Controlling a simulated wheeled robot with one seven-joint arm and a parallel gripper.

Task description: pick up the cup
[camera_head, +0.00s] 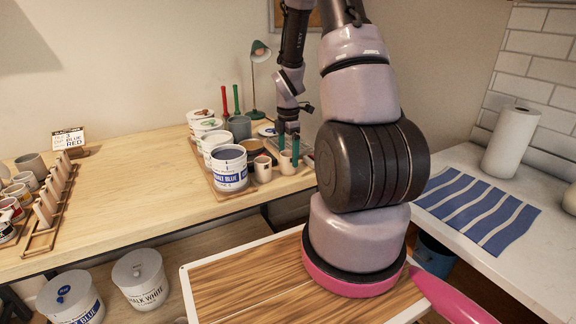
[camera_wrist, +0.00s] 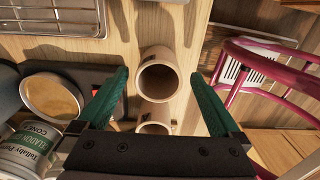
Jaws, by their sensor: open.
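Two small beige cups stand close together. In the head view one cup (camera_head: 287,164) is right below my gripper (camera_head: 289,146), and the other cup (camera_head: 262,170) is just left of it. In the wrist view I look down into both. One cup (camera_wrist: 158,92) shows between the green fingertips of my gripper (camera_wrist: 160,76), and the other cup (camera_wrist: 153,128) is lower, nearer the gripper body and partly hidden by it. The fingers are open with nothing held. I cannot tell exactly how far the fingertips are above the rim.
A white paint tub (camera_head: 230,170) stands left of the cups, with more tubs behind. A green lamp (camera_head: 260,52) is at the back. In the wrist view a pink frame (camera_wrist: 228,62) is at right and a wire rack (camera_wrist: 55,18) at upper left. The table's middle (camera_head: 140,185) is clear.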

